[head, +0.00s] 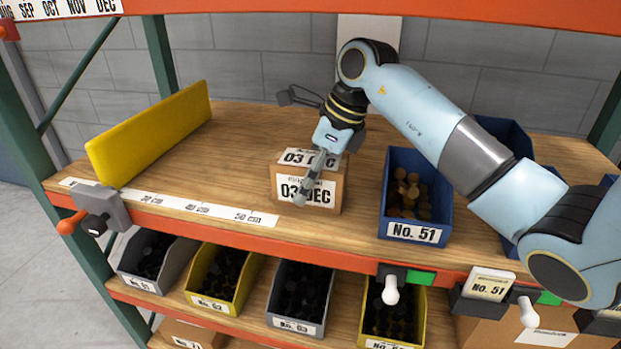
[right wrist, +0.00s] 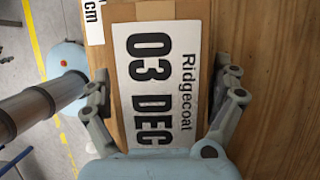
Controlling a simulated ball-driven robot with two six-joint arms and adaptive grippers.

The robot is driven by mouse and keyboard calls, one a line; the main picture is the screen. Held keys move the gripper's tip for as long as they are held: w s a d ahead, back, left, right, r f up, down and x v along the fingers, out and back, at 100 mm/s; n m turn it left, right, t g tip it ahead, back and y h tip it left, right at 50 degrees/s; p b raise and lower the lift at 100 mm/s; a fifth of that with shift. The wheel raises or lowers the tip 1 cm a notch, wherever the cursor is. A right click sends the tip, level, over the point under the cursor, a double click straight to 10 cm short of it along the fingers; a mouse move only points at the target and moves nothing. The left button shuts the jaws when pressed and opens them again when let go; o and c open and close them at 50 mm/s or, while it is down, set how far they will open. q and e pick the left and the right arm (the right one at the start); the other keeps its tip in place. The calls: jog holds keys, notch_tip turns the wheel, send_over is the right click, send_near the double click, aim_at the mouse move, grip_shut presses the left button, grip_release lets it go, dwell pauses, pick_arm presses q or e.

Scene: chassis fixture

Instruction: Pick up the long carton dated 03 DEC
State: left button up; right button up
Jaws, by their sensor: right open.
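The brown carton (head: 325,191) stands on the upper wooden shelf, near its front edge, with white 03 DEC labels on its top and front. My right gripper (head: 312,178) reaches down over it from the upper right, one finger in front of its front face; the other finger is mostly hidden. In the right wrist view the carton (right wrist: 122,25) fills the space between the fingers of my right gripper (right wrist: 161,72), its label reading Ridgecoat 03 DEC. The fingers are open, one along each side; whether either touches is unclear. My left gripper is not in view.
A blue bin No. 51 (head: 416,232) with brown parts stands close to the right of the carton. A yellow panel (head: 150,130) stands at the left. A centimetre strip (head: 190,206) runs along the front edge. Several bins sit below. Shelf left of the carton is clear.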

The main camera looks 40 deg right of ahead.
jog(key=shift+f+b, duration=0.25)
jog(key=shift+b, duration=0.05)
dwell(0.4)
jog(key=c, duration=1.6)
jog(key=shift+r, duration=0.1)
